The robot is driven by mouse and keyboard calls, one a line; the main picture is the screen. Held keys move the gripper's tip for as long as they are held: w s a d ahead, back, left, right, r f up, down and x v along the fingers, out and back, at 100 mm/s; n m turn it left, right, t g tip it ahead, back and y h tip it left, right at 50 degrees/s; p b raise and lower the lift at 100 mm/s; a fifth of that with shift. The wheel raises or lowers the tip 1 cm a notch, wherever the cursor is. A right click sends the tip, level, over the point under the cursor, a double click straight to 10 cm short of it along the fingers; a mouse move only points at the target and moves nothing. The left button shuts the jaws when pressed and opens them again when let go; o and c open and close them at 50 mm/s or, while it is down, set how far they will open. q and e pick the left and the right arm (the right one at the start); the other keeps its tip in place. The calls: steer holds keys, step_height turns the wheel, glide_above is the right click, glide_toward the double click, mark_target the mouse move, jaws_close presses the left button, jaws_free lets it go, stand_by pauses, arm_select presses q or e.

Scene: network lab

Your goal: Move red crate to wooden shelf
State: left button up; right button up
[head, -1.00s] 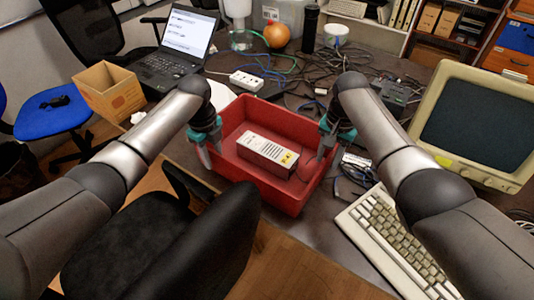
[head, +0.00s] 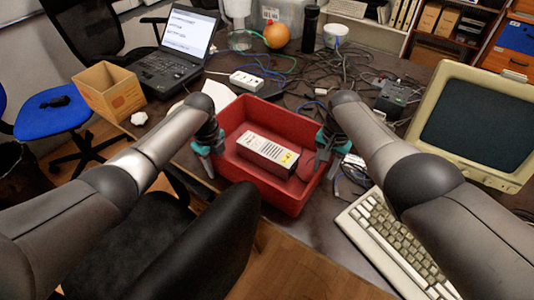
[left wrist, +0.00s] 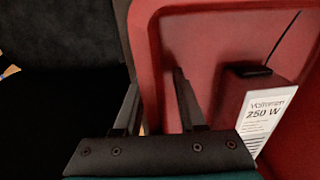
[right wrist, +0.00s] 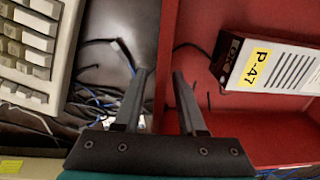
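The red crate (head: 293,201) sits on the dark table in the head view, with a white and grey power supply box (head: 266,152) inside. My left gripper (head: 207,168) is at its left wall. In the left wrist view, the open fingers stand either side of that red wall (left wrist: 150,60). My right gripper (head: 320,166) is at the right wall. In the right wrist view, its open fingers straddle the wall (right wrist: 168,50), with a gap showing between them. A wooden shelf (head: 505,62) stands at the back right, partly cut off by the picture edge.
A beige monitor (head: 475,120) and keyboard (head: 390,235) are right of the crate. Cables, a power strip (head: 247,81) and a laptop (head: 178,50) lie behind it. A black chair (head: 190,250) stands in front, a cardboard box (head: 108,92) at left.

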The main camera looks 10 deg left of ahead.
arm_select(q)
jaws_close()
arm_select(e)
jaws_close()
stand_by(0.9)
arm_select(q)
steer(key=shift+w+r, duration=0.1)
steer(key=shift+r, duration=0.05)
arm_select(e)
steer(key=shift+w+r, duration=0.1)
